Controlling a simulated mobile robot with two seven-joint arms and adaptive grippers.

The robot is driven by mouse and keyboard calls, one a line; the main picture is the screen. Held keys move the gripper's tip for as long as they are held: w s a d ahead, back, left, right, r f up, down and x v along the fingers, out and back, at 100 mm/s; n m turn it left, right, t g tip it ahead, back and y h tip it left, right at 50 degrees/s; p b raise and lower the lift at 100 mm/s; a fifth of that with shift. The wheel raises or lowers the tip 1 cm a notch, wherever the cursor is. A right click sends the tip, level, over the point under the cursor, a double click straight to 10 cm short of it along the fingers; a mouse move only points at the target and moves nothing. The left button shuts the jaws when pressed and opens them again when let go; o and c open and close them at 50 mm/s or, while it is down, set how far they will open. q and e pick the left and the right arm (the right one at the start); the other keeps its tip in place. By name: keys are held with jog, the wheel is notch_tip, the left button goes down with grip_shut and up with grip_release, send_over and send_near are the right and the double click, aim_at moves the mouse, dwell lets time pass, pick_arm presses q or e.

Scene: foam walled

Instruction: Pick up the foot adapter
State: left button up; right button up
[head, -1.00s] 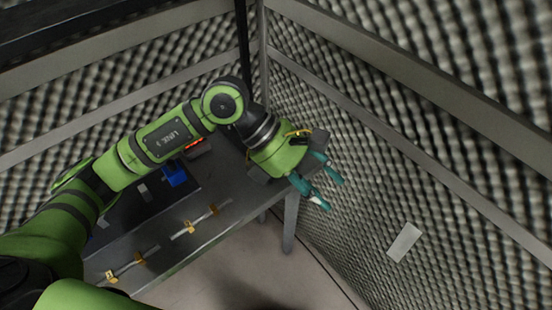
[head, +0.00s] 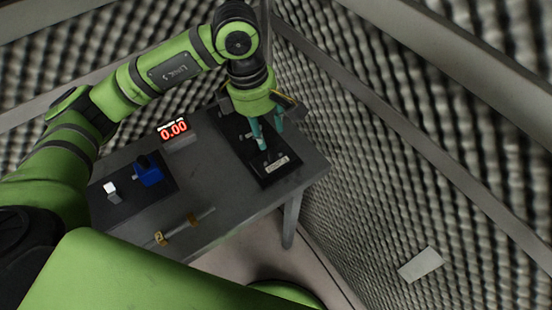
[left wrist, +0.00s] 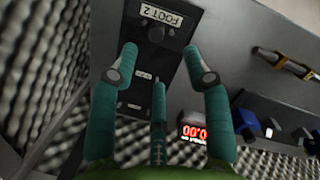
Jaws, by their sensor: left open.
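My left gripper (head: 268,138) is open and points down over a black board (head: 284,177) at the right end of the grey table. In the left wrist view its teal fingers (left wrist: 160,62) are spread over the same board (left wrist: 178,52), with nothing seen between them. The board has a label reading "FOOT 2" (left wrist: 160,17), next to a small dark round piece (left wrist: 156,33). This piece may be the foot adapter, but I cannot tell for sure. Smaller labels lie farther along the board. In the head view the fingers hide part of the board. My right gripper is not in view.
A red display reading 0.00 (head: 174,131) stands on the table (head: 222,185). A blue part (head: 148,172) sits on a dark mat at the left. A rod with yellow clips (head: 176,231) lies by the front edge. Foam walls (head: 370,150) stand close at the right.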

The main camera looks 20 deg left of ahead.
aim_at(272, 151)
pick_arm(q)
notch_tip(272, 151, down, 2)
jog(key=shift+s+d+f, duration=0.1)
jog(key=shift+s+f, duration=0.05)
jog(key=shift+f, duration=0.1)
jog(key=f, duration=0.1)
jog(key=p, duration=0.1)
jog(key=f, duration=0.1)
jog(key=shift+w+d+f+p, duration=0.25)
jog(key=shift+d+f+p, duration=0.05)
jog(key=shift+f+p, duration=0.1)
jog(key=shift+w+d+f+p, duration=0.1)
jog(key=shift+d+f+p, duration=0.1)
jog(key=shift+f, duration=0.4)
jog(key=shift+w+d+f+p, duration=0.1)
jog(key=shift+f+p, duration=0.1)
jog(key=shift+f, duration=0.9)
grip_shut()
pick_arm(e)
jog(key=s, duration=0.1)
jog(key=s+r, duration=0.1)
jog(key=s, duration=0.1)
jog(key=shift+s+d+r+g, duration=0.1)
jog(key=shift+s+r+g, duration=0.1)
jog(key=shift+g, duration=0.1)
